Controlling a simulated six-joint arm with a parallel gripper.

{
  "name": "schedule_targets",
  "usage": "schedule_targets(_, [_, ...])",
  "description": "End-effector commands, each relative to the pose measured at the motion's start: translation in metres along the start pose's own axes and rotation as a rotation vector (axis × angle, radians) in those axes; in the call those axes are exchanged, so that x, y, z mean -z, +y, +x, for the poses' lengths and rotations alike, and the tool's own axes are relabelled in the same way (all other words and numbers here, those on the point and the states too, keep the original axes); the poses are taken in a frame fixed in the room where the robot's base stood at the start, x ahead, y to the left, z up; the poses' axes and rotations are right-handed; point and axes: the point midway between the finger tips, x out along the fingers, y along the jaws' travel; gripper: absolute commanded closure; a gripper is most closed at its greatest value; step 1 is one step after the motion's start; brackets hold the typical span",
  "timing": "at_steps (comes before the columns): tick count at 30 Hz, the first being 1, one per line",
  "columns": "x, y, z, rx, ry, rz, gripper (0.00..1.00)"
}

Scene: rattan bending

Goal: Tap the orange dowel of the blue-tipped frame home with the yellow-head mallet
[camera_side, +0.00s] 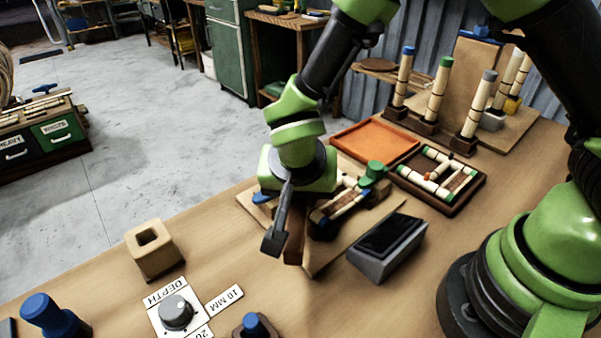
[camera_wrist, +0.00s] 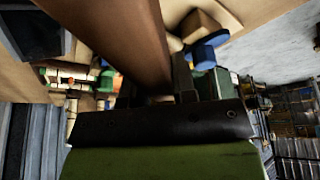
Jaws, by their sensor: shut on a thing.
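My gripper (camera_side: 284,238) points down over the wooden work board (camera_side: 320,258). It is shut on a brown wooden bar (camera_side: 294,248) that looks like the mallet's handle. In the wrist view the bar (camera_wrist: 112,32) runs from the jaws (camera_wrist: 158,92) past the top edge. No yellow head shows in either view. The blue-tipped frame (camera_side: 352,203) lies on the board just right of my gripper, partly hidden behind it. Blue also shows left of the gripper. I cannot make out this frame's orange dowel.
A dark tray (camera_side: 452,208) holds a green-tipped frame with an orange piece. An orange tray (camera_side: 372,140) lies behind. A grey box with a dark top (camera_side: 388,245) stands close right. Upright posts (camera_side: 438,88) stand at the back. A tan block (camera_side: 153,248) and depth dial (camera_side: 175,312) are left.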

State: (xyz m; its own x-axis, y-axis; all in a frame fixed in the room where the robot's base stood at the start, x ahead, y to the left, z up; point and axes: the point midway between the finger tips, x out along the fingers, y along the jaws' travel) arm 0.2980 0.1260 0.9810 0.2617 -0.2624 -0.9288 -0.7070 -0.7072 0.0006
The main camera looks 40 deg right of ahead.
Motion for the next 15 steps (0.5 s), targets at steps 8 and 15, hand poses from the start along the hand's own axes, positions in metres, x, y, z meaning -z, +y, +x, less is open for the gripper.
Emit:
schedule_targets(8, [-0.003,-0.001,0.008,0.003,0.002,0.002,1.00])
schedule_targets(15, [0.004,-0.001,-0.010,0.005,0.002,0.002,1.00])
